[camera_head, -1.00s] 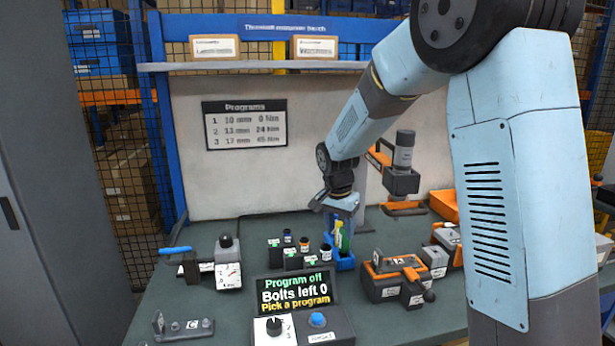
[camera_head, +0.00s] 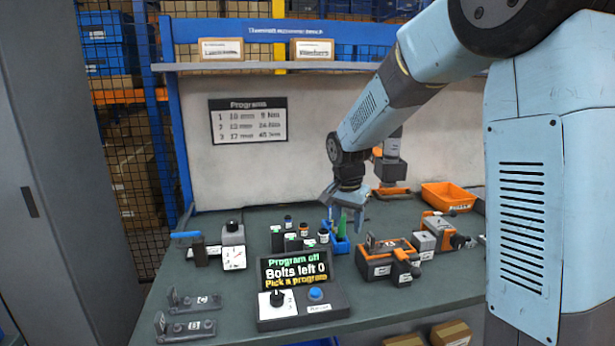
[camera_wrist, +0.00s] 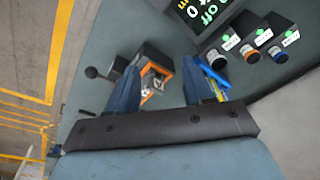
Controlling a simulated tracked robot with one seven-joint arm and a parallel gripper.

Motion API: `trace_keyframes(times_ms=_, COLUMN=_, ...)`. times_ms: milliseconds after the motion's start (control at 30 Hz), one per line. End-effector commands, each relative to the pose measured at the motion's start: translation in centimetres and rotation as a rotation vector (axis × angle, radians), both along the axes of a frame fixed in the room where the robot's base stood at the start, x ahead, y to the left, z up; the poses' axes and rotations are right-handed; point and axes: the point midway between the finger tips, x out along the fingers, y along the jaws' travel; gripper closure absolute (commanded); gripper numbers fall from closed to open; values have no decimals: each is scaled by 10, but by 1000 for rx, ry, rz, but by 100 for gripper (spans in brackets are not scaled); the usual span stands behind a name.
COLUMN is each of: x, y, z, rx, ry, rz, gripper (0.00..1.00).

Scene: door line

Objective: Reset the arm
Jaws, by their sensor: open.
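My light-blue arm reaches in from the right of the head view. My gripper (camera_head: 347,211) hangs over the workbench (camera_head: 420,303), fingers pointing down, open and with nothing between its fingers. It is close to a blue bin (camera_head: 341,243) holding a green item; part of that bin is hidden behind the fingers. In the wrist view my gripper (camera_wrist: 165,90) shows two blue fingers spread wide apart. An orange and grey fixture (camera_wrist: 155,80) shows between them, and the blue bin (camera_wrist: 207,75) is beside the right finger.
A controller (camera_head: 297,292) reads "Program off, Bolts left 0, Pick a program". Small sockets (camera_head: 293,240) on dark blocks, a gauge block (camera_head: 232,250), brackets (camera_head: 190,315), an orange fixture (camera_head: 388,260) and an orange bin (camera_head: 448,196) stand on the bench. A shelf (camera_head: 270,66) runs above.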

Motion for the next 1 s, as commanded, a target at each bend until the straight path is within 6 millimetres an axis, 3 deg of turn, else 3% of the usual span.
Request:
trace_keyframes(times_ms=367, x=-47, y=-41, z=53, rx=26, ry=-57, rz=94, gripper=49)
trace_keyframes(times_ms=700, x=-121, y=-84, z=101, rx=23, ry=-143, rz=236, gripper=49)
trace_keyframes(times_ms=1000, x=-191, y=-111, z=124, rx=-15, ry=-224, rz=359, gripper=49)
